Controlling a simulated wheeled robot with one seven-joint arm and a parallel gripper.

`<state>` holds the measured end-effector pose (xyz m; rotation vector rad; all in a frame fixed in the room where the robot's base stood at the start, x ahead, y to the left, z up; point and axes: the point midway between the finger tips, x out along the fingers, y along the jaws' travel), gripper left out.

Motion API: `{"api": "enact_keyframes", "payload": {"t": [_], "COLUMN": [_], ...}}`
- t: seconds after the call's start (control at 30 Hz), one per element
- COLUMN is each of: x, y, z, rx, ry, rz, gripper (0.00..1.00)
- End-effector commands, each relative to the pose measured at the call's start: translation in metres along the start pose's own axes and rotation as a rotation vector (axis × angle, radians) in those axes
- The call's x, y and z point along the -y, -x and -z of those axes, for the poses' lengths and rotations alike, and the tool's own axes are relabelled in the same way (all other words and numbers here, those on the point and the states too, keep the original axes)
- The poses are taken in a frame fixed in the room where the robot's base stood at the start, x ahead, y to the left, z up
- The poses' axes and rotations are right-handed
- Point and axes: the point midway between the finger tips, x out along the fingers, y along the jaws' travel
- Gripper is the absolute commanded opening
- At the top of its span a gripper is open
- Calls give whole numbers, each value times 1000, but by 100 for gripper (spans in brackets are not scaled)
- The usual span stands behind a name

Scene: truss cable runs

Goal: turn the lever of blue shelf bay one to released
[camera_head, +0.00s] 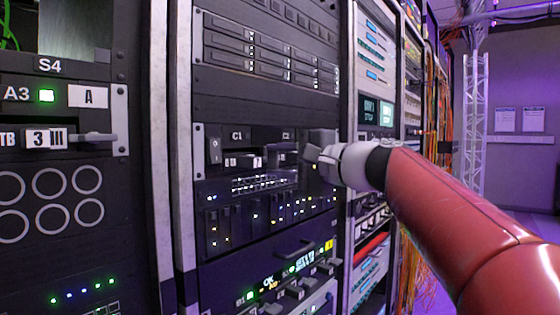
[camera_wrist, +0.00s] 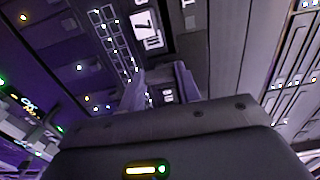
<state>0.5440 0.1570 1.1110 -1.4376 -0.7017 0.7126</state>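A dark panel (camera_head: 212,185) carries the labels C1 and C2. Under C1 is a numbered white tile (camera_head: 243,161) with a grey lever-like handle (camera_head: 280,147) to its right. A tile reading 7 (camera_wrist: 146,28) shows in the wrist view. I cannot tell which of these is blue shelf bay one, and no released mark is readable. My gripper (camera_head: 308,152) is at the C2 side, close in front of the panel, and hides part of it. In the wrist view my gripper (camera_wrist: 158,90) points at the panel. Whether its fingers touch anything is unclear.
At the left, another rack has a label A3, a green light (camera_head: 46,96) and a tile reading 3 with a grey lever (camera_head: 95,137). Black drive bays (camera_head: 245,45) are above the panel. Orange cables (camera_head: 442,100) hang at the right, before a white truss (camera_head: 474,120).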

Motion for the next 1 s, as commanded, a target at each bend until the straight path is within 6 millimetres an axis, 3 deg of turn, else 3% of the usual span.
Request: {"api": "enact_keyframes", "payload": {"t": [0.03,0.17,0.47,1.0], "x": [0,0,0,-1], "y": [0,0,2,75], "z": [1,1,0,0], "rx": [-1,-1,0,-1], "ry": [-1,-1,1,0], "rz": [0,0,0,0], "gripper": [39,55,55,55]}}
